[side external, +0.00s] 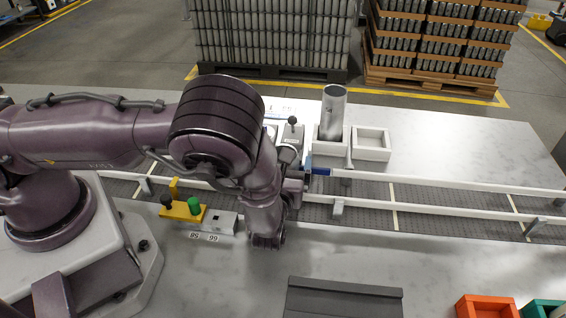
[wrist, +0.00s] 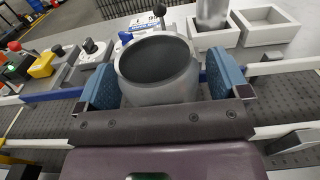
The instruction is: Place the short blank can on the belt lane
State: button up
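The short blank can (wrist: 158,80) is plain grey metal with an open top, seen upright in the wrist view. It stands between the two blue finger pads of my gripper (wrist: 163,86). The pads flank it closely, but I cannot tell whether both press on it. The belt lane (side external: 420,205) is a dark strip between white rails, and it also shows in the wrist view (wrist: 285,95). In the side view my gripper (side external: 308,178) is over the lane, and my wrist hides the can. I cannot tell whether the can's base touches the belt.
A tall silver can (side external: 333,112) stands in a white holder behind the lane, beside an empty white tray (side external: 371,142). A control box with a green button (side external: 194,205) is at the front left. Orange (side external: 485,306) and green (side external: 541,309) bins sit at the front right.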

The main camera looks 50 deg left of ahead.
jog(key=shift+r, duration=0.15)
jog(key=v, duration=1.2)
jog(key=shift+r, duration=0.1)
jog(key=s+a+r+n+g+h, duration=0.2)
jog(key=a+r+n+g, duration=0.35)
jog(key=r+n, duration=0.25)
jog(key=s+a+r+n+g+h, duration=0.1)
jog(key=a+r+n+g+h, duration=0.1)
jog(key=a+r+n+g, duration=0.4)
jog(key=s+r+n+t+h, duration=0.2)
jog(key=s+r+n+h, duration=0.2)
jog(key=r+n, duration=0.2)
jog(key=s+a+r+n+t+h, duration=0.1)
jog(key=s+r+n+t+h, duration=0.1)
jog(key=s+r+n+h, duration=0.2)
notch_tip(320, 180, up, 4)
jog(key=n, duration=0.3)
jog(key=shift+s+h, duration=0.25)
jog(key=shift+h, duration=0.15)
